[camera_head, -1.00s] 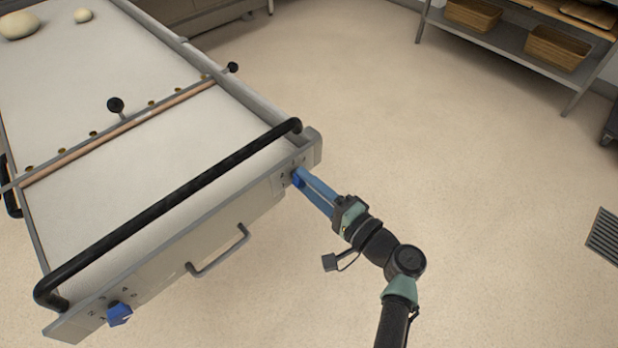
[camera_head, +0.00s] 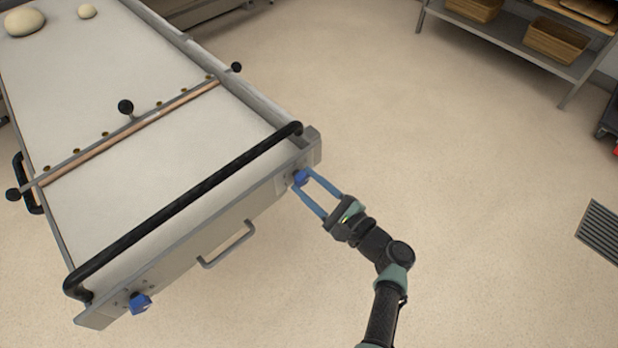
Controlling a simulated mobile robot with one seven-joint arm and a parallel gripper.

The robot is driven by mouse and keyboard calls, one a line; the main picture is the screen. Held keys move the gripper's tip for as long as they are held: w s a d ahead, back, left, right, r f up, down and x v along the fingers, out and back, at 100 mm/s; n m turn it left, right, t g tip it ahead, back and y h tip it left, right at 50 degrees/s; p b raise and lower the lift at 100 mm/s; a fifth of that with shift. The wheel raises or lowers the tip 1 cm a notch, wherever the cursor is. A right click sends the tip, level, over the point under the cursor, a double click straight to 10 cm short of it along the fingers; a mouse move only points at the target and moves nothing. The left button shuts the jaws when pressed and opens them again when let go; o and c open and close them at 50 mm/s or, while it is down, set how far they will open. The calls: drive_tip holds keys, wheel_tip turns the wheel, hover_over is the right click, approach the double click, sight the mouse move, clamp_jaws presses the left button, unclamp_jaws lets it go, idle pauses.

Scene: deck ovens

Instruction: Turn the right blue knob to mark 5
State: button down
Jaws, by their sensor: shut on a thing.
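The right blue knob (camera_head: 301,178) sits on the front panel (camera_head: 229,225) of the long table-like unit, near its right corner. My gripper (camera_head: 303,181) reaches it from the right, with its two blue fingers on either side of the knob and shut on it. The fingers partly cover the knob, and the marks around it are too small to read, so I cannot tell which mark it points to. The left blue knob (camera_head: 140,303) is on the same panel at the lower left, away from my gripper.
A black bar (camera_head: 185,215) runs along the panel's top edge. A metal handle (camera_head: 228,246) juts out between the knobs. Two dough balls (camera_head: 26,21) lie at the far end of the white surface. A shelf with baskets (camera_head: 556,40) stands at the upper right. The floor is clear.

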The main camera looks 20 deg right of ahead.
drive_tip(key=m+p, duration=0.2)
drive_tip(key=m, duration=0.3)
drive_tip(key=shift+s+m+p, duration=0.1)
drive_tip(key=shift+m+p, duration=0.25)
drive_tip(key=shift+m, duration=0.05)
idle(0.4)
drive_tip(key=shift+c, duration=2)
unclamp_jaws()
drive_tip(key=p+v, duration=0.1)
drive_tip(key=v, duration=1.2)
drive_tip(key=shift+r, duration=0.1)
